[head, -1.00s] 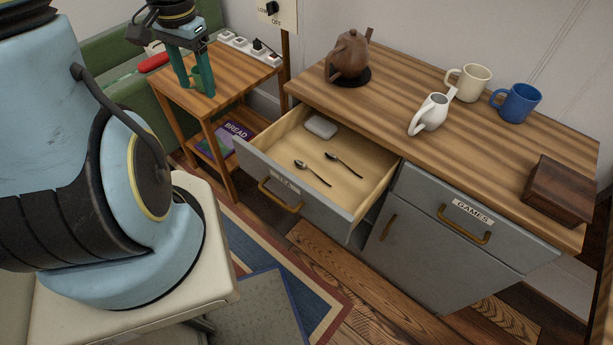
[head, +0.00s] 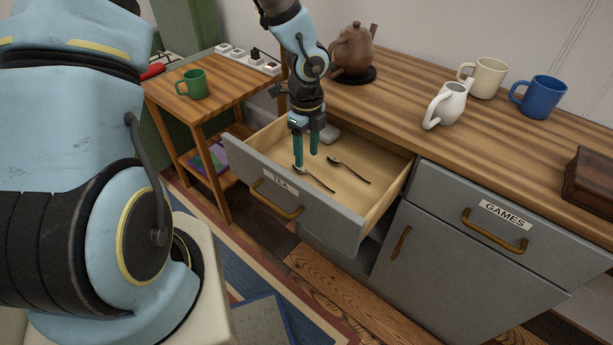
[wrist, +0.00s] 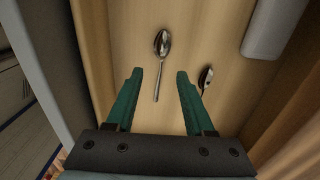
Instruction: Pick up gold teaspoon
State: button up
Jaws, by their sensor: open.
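Two teaspoons lie apart in the open drawer labelled TEA (head: 280,183). The left spoon (head: 316,180) and the right spoon (head: 350,170) both look dark or metallic in the head view; I cannot tell for sure which is gold. In the wrist view one spoon (wrist: 161,48) lies ahead of the gap between my fingers, with its handle pointing toward it. The other spoon (wrist: 205,80) lies beside my right finger, its handle mostly hidden. My gripper (head: 306,162) is open and empty, pointing down inside the drawer above the spoons; its green fingers also show in the wrist view (wrist: 158,75).
A pale box (head: 330,133) lies at the back of the drawer. The drawer's walls surround my fingers. A green mug (head: 194,84) stands on the side table.

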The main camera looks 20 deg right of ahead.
aim_at(307, 172)
jog(key=shift+w+f+b, duration=0.1)
jog(key=shift+f+b, duration=0.2)
jog(key=shift+f, duration=2.45)
jog(key=shift+c, duration=0.2)
grip_shut()
